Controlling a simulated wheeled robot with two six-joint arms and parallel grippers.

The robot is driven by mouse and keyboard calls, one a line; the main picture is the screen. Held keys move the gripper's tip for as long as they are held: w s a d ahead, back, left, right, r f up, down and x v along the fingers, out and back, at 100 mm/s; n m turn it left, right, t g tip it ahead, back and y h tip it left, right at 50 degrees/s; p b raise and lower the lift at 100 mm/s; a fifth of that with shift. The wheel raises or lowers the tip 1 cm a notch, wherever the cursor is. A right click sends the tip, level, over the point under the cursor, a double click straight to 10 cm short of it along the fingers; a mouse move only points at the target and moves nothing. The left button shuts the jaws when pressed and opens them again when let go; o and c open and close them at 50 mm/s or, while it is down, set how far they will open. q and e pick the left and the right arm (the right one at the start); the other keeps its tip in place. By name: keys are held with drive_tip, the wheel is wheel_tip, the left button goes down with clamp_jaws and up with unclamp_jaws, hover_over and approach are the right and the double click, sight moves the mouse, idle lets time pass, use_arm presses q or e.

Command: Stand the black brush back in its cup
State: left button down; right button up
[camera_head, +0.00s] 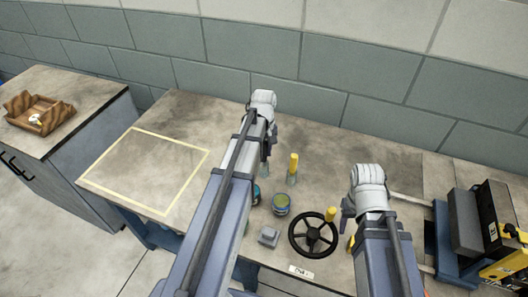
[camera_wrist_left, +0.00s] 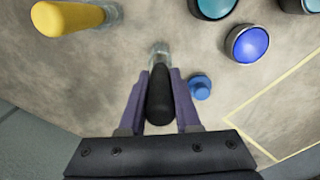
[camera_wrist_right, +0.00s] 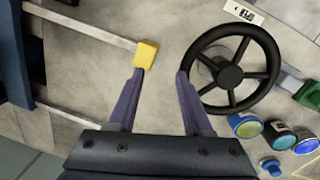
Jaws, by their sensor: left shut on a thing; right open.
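My left gripper (camera_wrist_left: 160,92) is shut on the black brush (camera_wrist_left: 159,108), holding its dark handle between both fingers. A clear cup (camera_wrist_left: 159,50) shows just beyond the handle in the left wrist view. It also shows below the left gripper in the head view (camera_head: 265,168). The brush's lower end points toward this cup; I cannot tell whether it is inside. In the head view, the brush is mostly hidden by my left arm. My right gripper (camera_wrist_right: 158,76) is open and empty above the bench, left of the black handwheel (camera_wrist_right: 231,73) in its own view.
A yellow-handled brush (camera_head: 294,163) stands in another clear cup close by. A yellow-outlined area (camera_head: 145,168) at the left is empty. Black and yellow equipment (camera_head: 497,215) stands at the right.

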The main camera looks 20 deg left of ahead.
use_arm(q)
drive_tip(key=c, duration=0.5)
unclamp_jaws()
drive_tip(key=shift+c, duration=0.2)
wheel_tip(320, 180, up, 8)
drive_tip(key=p, duration=0.8)
drive_tip(key=shift+f, duration=0.1)
idle(0.5)
drive_tip(key=s+d+m, duration=0.6)
drive_tip(key=s+d, duration=0.2)
drive_tip(key=d, duration=0.3)
drive_tip(key=s+d+m+y, duration=0.1)
drive_tip(key=s+d+m, duration=0.6)
drive_tip(key=d, duration=0.4)
drive_tip(key=shift+s+d, duration=0.3)
drive_tip(key=shift+s, duration=0.35)
